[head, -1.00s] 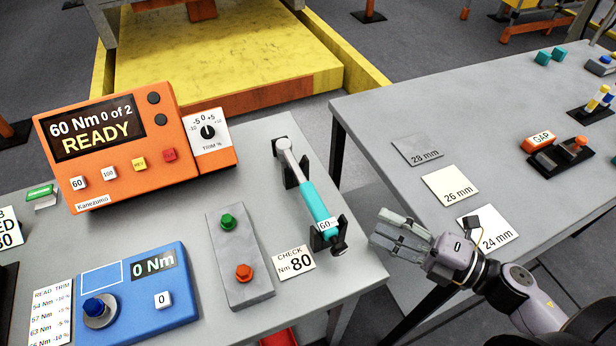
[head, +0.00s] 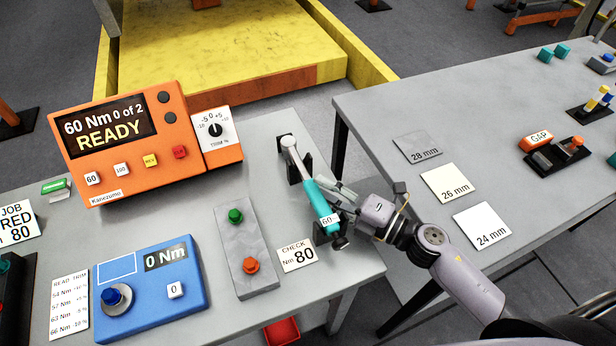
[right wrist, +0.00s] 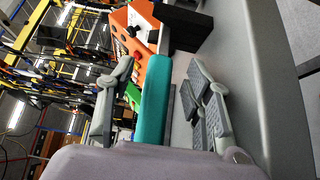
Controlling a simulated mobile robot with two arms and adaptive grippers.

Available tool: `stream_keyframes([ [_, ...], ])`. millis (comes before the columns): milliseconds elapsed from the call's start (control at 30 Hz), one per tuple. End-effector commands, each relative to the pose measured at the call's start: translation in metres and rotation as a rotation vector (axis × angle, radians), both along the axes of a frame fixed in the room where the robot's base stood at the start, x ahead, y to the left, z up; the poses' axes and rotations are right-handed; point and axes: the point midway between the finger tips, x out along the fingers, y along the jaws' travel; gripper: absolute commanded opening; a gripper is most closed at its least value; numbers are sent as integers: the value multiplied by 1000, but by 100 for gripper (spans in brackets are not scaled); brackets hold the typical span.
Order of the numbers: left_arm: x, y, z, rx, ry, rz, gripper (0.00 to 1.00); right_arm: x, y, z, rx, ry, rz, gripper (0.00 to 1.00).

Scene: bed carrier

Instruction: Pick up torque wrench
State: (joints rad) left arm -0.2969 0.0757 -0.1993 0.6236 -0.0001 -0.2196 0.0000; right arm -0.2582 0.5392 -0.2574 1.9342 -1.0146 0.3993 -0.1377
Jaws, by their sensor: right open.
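The torque wrench (head: 318,201) has a teal grip, a silver head and a label reading 60. It rests in a black two-post cradle (head: 295,167) near the right edge of the left table. My right gripper (head: 332,193) is at the wrench's teal grip, coming from the right. In the right wrist view the teal grip (right wrist: 155,100) lies between the two fingers (right wrist: 160,95), which are open, with a visible gap on the right side. Whether the left finger touches it I cannot tell. My left gripper is out of view.
An orange controller (head: 120,145) reads 60 Nm, 0 of 2, READY. A blue tester (head: 150,300) reads 0 Nm. A second table (head: 400,120) is at right.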

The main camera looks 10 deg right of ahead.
Motion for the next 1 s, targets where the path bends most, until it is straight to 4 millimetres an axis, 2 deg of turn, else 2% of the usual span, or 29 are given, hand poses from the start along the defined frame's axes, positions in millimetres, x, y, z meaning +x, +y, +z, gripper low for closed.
stream_keyframes([
  [267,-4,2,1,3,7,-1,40,3,3,-1,0,1,0,47],
  [1000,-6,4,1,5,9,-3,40,3,3,-1,-1,1,0,0],
])
